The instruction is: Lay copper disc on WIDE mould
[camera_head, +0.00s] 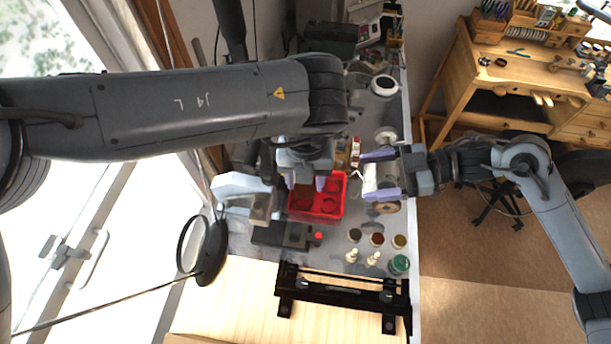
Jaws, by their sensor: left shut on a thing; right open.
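My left gripper (306,184) comes down over the left part of a red tray (341,206). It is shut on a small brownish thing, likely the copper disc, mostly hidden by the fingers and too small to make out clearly. Round dark red shapes lie in the tray beside it. My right gripper (381,176) is open, its two purple fingers apart above the grey bench right of the tray. A pale thing shows between or below these fingers; I cannot tell which. A tan round piece (387,207) lies just below the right gripper. I cannot tell which thing is the WIDE mould.
A dark block with a red button (285,235) stands in front of the tray. Several small jars (377,240) and pale pegs (373,258) stand front right. A black rack (340,290) spans the front. A round magnifier (203,246) stands at left.

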